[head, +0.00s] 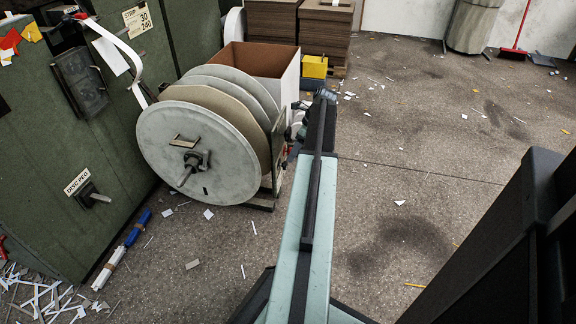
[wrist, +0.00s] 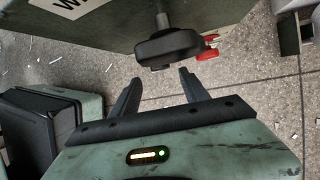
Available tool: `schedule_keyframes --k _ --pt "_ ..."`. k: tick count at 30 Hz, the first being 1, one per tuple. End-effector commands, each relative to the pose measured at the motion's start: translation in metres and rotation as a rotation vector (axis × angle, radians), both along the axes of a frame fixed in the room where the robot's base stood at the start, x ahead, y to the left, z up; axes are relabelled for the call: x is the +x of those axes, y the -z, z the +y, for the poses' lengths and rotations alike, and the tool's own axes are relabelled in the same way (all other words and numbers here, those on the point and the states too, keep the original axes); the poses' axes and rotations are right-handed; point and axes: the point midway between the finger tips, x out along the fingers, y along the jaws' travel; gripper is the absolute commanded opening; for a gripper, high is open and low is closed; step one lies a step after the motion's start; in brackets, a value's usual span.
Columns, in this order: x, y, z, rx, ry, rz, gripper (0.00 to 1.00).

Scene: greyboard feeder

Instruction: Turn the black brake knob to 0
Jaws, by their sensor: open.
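In the wrist view a black knob (wrist: 170,46) sits on the end of a short metal shaft below a green panel (wrist: 110,28). My gripper (wrist: 158,78) is open, its two dark fingers apart and pointing toward the knob. The knob is just beyond the fingertips, roughly between their lines, and the jaws look empty. I cannot read a 0 or any scale near the knob. In the head view my arm reaches away past the big reel (head: 185,150), and its far end is too small and dark to show the fingers. I cannot make out this knob there.
A red part (wrist: 208,46) is right of the knob. A white box (head: 270,65) and a yellow bin (head: 314,66) stand behind the reel. The floor on the right is mostly open, with scraps.

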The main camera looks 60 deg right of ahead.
Motion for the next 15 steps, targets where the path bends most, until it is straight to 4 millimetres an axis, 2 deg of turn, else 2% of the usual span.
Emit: schedule_keyframes --k 1,7,10,15 --pt "0.002 0.016 0.003 0.0 -0.001 0.0 0.53" --pt "0.014 0.049 0.013 -0.001 -0.002 -0.001 0.53" --pt "0.017 0.056 0.016 0.0 -0.001 0.0 0.53" --pt "0.019 0.054 0.017 0.0 0.0 0.0 0.53"
